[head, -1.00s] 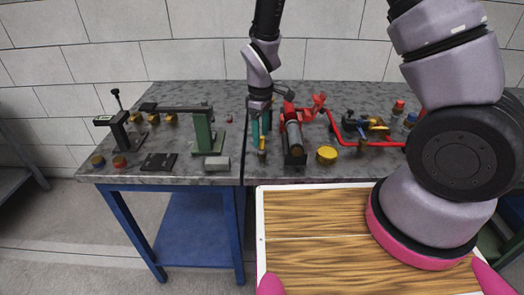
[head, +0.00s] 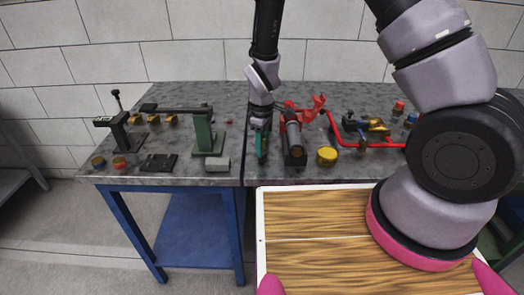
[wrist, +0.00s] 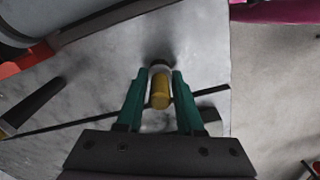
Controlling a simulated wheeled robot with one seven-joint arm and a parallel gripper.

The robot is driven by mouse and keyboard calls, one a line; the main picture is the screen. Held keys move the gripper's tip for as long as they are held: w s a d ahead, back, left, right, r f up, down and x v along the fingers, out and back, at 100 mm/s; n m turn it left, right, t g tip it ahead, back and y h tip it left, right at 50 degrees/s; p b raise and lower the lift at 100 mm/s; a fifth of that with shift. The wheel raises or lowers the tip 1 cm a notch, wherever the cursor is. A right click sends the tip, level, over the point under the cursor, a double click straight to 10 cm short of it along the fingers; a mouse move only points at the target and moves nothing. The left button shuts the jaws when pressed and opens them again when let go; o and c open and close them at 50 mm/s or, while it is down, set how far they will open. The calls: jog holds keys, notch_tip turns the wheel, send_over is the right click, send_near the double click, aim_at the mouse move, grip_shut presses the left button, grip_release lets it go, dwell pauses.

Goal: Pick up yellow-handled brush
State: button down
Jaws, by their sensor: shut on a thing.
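The yellow-handled brush (wrist: 160,94) shows in the wrist view as a short yellow cylinder with a pale upper end. It sits between the two teal fingers of my gripper (wrist: 162,78), which are shut on it. In the head view my gripper (head: 262,150) points down at the grey tabletop, close to the seam between the two tables and left of a red-and-dark pipe unit. The brush is hidden by the fingers there. I cannot tell whether it touches the tabletop.
The red-and-dark pipe unit (head: 294,145) stands close on the right, with a yellow cap (head: 327,156) beyond it. Left are a grey block (head: 217,164) and a green stand (head: 208,135). The front table edge is near. A wood-topped tray (head: 315,225) lies in front.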

jog(key=shift+r, duration=0.1)
notch_tip(320, 180, up, 9)
jog(key=shift+r, duration=0.45)
dwell(2.1)
